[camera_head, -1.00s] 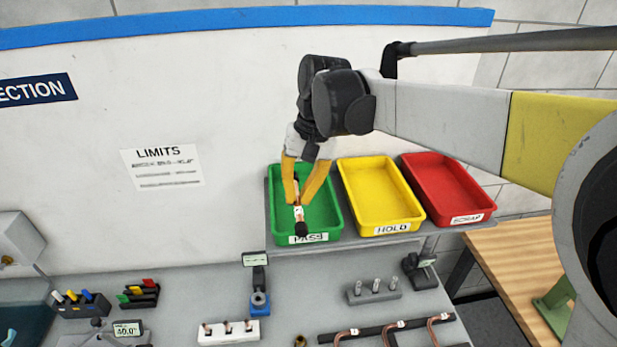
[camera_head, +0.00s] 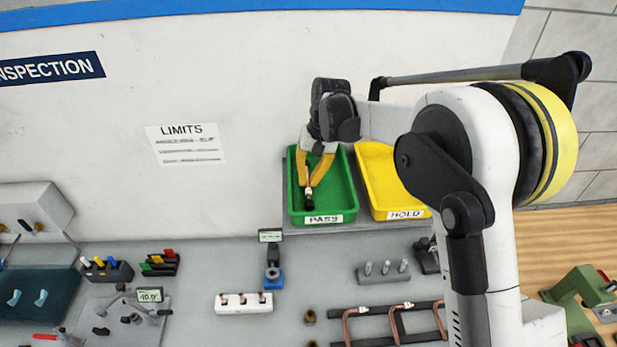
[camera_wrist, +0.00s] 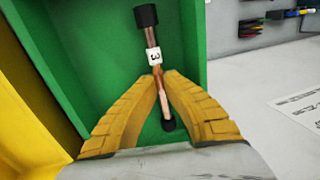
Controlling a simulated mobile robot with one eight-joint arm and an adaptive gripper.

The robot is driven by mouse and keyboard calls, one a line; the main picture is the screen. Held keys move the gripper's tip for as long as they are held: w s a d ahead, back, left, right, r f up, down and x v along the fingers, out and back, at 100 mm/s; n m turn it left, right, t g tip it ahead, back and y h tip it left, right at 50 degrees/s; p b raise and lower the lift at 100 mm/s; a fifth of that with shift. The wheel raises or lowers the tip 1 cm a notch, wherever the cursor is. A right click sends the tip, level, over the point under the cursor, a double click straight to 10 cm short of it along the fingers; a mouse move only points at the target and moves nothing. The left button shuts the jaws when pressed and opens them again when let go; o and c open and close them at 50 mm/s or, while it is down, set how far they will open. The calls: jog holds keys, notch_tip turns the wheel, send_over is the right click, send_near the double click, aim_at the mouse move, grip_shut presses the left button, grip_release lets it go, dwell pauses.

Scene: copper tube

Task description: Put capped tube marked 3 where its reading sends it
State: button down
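The capped tube marked 3 (camera_wrist: 151,36) is a thin copper tube with black end caps and a white tag reading 3. My gripper (camera_wrist: 158,72) is shut on it near the tag, and the tube extends both ways past the fingertips. In the head view my gripper (camera_head: 308,184) is inside the green PASS tray (camera_head: 347,190), with one black cap (camera_head: 309,205) pointing toward the tray's front wall. I cannot tell whether the tube touches the tray floor. The LIMITS sheet (camera_head: 187,144) is on the wall panel, its small lines unreadable.
The yellow HOLD tray (camera_head: 407,213) stands right of the green one, partly behind my arm. On the bench are a white block (camera_head: 243,302), a blue-based gauge (camera_head: 272,278), a meter (camera_head: 150,295) and a rack of bent copper tubes (camera_head: 395,336).

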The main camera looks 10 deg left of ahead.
jog(key=shift+s, duration=0.1)
jog(key=shift+f, duration=0.2)
jog(key=c, duration=1.6)
grip_release()
